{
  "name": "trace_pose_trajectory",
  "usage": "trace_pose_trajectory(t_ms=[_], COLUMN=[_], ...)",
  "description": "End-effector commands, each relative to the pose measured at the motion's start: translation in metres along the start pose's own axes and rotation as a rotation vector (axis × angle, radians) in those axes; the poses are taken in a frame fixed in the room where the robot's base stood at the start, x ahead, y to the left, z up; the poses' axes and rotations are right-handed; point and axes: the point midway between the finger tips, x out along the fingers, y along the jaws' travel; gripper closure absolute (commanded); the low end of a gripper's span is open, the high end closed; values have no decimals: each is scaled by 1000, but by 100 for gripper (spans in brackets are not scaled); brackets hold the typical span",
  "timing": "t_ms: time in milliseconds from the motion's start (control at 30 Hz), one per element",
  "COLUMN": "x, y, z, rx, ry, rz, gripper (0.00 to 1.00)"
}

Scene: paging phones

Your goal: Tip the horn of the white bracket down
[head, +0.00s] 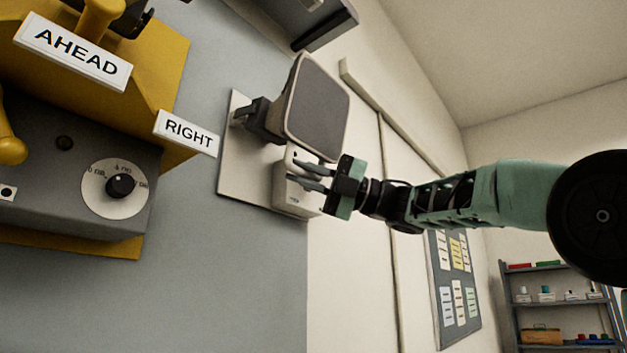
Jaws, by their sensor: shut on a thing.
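The horn (318,103) has a dark grey, rounded square face in a beige rim. A black joint (262,118) holds it to a white plate (240,170) on the grey wall panel. The horn's face is tilted toward the lower right of the picture. Below it is a white box-like part (293,203). My gripper (294,169) reaches in from the right, just under the horn. Its two dark fingers are shut on the white part, one on each side of its upper portion. The fingertips partly hide this grip, and how the part joins the horn is unclear.
A yellow and grey console (90,215) with a dial and levers is at left. Signs read AHEAD (72,52) and RIGHT (187,133). A dark box (300,20) juts out above the horn. A notice board (457,285) and shelves (560,300) stand farther back.

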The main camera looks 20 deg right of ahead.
Motion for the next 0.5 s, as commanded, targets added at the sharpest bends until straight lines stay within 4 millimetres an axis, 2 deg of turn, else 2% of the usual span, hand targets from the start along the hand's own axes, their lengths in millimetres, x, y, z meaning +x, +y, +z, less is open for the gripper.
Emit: trace_pose_trajectory(t_ms=[33,500], x=[-1,24], y=[-18,-65], z=[0,25], rx=[-16,-211], ry=[0,0], rz=[20,213], gripper=[100,100])
